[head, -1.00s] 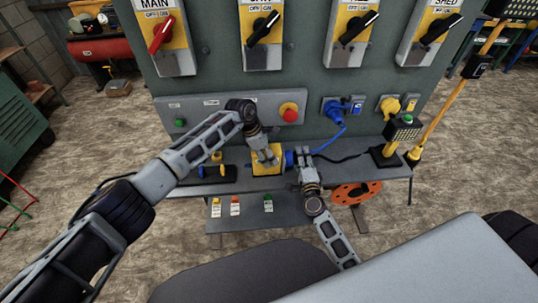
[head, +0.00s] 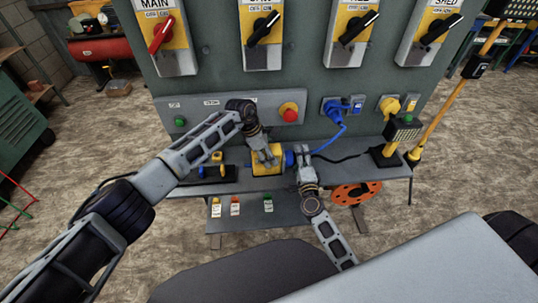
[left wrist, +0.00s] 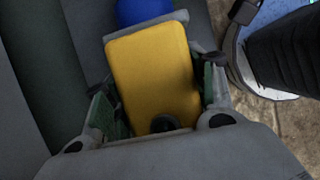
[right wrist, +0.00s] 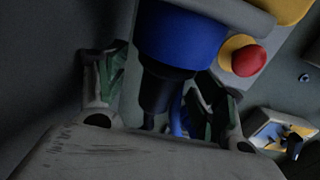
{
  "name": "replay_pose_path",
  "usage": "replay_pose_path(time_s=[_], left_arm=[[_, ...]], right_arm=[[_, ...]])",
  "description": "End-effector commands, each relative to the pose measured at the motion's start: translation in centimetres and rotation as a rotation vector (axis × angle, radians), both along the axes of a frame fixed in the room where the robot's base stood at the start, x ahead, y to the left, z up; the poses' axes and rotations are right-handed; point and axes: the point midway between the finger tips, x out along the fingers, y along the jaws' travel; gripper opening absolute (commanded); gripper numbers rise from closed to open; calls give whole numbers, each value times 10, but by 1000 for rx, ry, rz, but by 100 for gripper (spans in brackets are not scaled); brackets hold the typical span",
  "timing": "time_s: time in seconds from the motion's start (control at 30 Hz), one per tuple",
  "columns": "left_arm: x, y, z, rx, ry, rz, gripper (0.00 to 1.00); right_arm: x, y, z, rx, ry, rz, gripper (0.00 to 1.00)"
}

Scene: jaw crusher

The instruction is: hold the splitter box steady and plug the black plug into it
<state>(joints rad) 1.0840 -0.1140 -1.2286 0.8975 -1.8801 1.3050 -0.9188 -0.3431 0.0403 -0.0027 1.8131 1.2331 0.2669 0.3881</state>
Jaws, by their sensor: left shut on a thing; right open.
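The yellow splitter box (head: 266,161) sits on the grey shelf of the panel, with a blue socket (head: 289,158) on its right side. My left gripper (head: 267,155) is shut on the box from above. In the left wrist view the box (left wrist: 155,75) fills the space between the fingers. My right gripper (head: 303,158) is open beside the blue socket. In the right wrist view the black plug (right wrist: 160,90) lies between the spread fingers, its front against the blue socket (right wrist: 180,38). How deep it sits is hidden.
A blue plug and cable (head: 335,110) hang from the panel just behind. A red button (head: 289,112) is above the box. A yellow post with a dark box (head: 403,127) stands to the right. An orange reel (head: 356,193) is below the shelf.

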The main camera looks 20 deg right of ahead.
Motion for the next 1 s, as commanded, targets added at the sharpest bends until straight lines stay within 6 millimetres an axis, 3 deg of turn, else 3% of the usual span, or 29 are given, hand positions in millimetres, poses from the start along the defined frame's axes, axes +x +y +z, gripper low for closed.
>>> replay_pose_path(time_s=[0.47, 1.0], left_arm=[[0, 0, 0, -1, 0, -1, 12], [0, 0, 0, -1, 0, -1, 12]], right_arm=[[-1, -1, 0, -1, 1, 0, 68], [-5, -19, -1, -2, 1, 0, 68]])
